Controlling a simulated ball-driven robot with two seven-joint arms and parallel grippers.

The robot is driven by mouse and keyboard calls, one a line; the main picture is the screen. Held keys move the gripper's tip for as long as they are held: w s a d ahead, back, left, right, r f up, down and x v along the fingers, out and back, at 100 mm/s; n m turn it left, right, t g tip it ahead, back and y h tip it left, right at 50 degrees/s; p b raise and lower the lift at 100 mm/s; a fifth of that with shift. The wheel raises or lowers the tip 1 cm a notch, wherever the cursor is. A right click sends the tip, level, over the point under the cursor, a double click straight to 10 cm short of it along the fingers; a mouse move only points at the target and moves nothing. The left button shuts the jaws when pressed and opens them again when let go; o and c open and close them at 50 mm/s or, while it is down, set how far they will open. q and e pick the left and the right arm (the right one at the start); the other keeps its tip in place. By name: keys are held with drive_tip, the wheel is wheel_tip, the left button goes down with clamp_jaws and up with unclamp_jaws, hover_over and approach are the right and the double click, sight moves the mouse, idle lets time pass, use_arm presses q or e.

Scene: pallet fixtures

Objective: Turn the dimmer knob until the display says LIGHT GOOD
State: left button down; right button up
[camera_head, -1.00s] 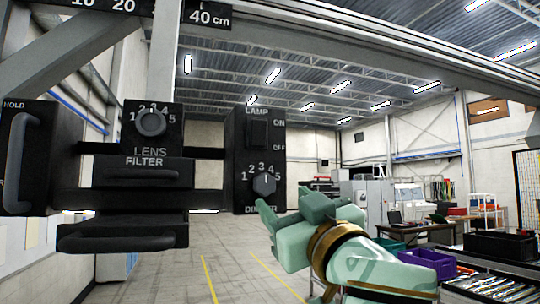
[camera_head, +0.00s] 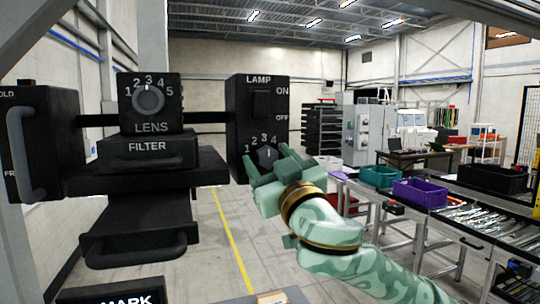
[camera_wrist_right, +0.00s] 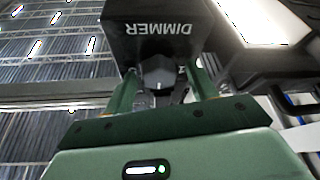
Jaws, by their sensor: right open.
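The dimmer knob (camera_head: 267,154) is a dark knob with a pale mark, low on the black lamp box (camera_head: 240,115). Its mark points up, near 3; the 5 and the label below are hidden behind my gripper. My right gripper (camera_head: 268,165) is green and open, just in front of the knob. In the right wrist view the knob (camera_wrist_right: 158,74) sits between the two spread fingers of my right gripper (camera_wrist_right: 162,82), under the upside-down word DIMMER. I cannot tell whether either finger touches it. No display reading LIGHT GOOD is in view, and neither is my left gripper.
The lamp switch (camera_head: 261,104) is above the knob. To the left are the lens knob (camera_head: 148,98), the filter drawer (camera_head: 147,152) and a handled box (camera_head: 40,145). Tables with a purple bin (camera_head: 420,193) stand at the right. The floor behind is open.

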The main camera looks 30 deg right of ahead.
drive_tip(key=shift+s, duration=0.15)
drive_tip(key=c, duration=1)
drive_tip(key=shift+m+h, duration=0.4)
drive_tip(key=shift+m, duration=0.1)
drive_tip(key=m+h, duration=0.1)
drive_tip(key=m, duration=0.1)
drive_tip(key=shift+m, duration=0.3)
drive_tip(key=shift+m+g+h+p, duration=0.45)
drive_tip(key=shift+m+h, duration=0.85)
drive_tip(key=shift+m, duration=1.1)
drive_tip(key=shift+r+m, duration=0.15)
drive_tip(key=shift+m, duration=0.15)
drive_tip(key=o, duration=1)
